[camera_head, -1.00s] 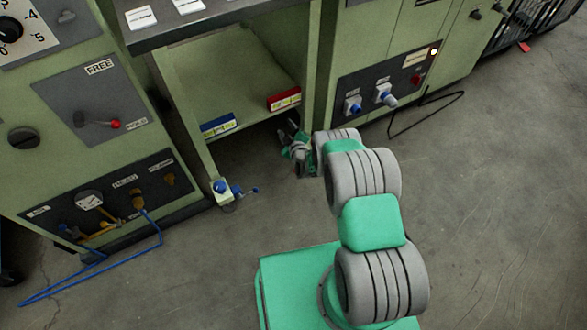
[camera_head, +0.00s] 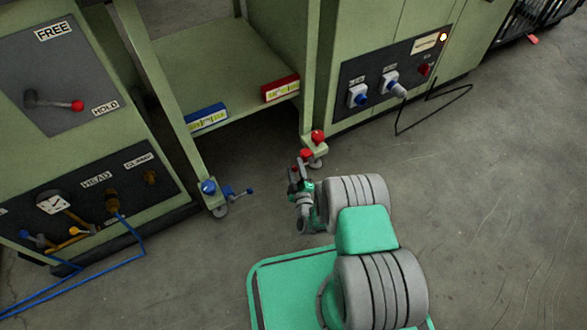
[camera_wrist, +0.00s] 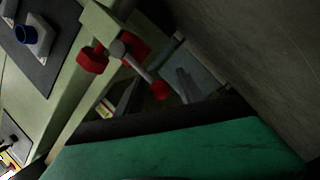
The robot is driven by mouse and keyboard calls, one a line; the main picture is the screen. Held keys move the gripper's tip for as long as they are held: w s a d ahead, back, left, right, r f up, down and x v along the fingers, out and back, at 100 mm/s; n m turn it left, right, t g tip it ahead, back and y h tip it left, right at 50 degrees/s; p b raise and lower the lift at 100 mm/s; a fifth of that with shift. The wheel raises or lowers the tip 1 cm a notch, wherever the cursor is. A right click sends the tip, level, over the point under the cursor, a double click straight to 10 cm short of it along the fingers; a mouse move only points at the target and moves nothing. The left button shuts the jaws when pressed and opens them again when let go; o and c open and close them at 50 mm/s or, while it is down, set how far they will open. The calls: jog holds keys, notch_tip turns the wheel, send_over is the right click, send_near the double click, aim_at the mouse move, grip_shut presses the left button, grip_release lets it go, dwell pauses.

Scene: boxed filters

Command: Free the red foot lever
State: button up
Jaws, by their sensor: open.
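The red foot lever is at the foot of the bench's right front leg, beside a red knob (camera_head: 317,136). In the wrist view, the lever (camera_wrist: 139,67) is a grey rod ending in a red ball (camera_wrist: 160,90), with red knobs by its pivot. My gripper (camera_head: 299,178) is open and empty, low beside that foot. In the head view it partly covers the lever, so I cannot tell whether they touch. In the wrist view, a green and black part of mine fills the bottom and the lever's ball end lies just beyond it.
The left leg has a blue knob (camera_head: 209,187) and a blue-tipped lever (camera_head: 238,192). A blue box (camera_head: 206,117) and a red box (camera_head: 281,89) sit on the low shelf. A black cable (camera_head: 440,110) and a blue hose (camera_head: 125,250) lie near the cabinets.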

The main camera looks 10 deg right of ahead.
jog(key=shift+w+b, duration=1.05)
jog(key=shift+w, duration=0.2)
jog(key=shift+c, duration=0.4)
jog(key=c, duration=0.9)
grip_shut()
jog(key=shift+s+f, duration=0.1)
jog(key=shift+s, duration=0.05)
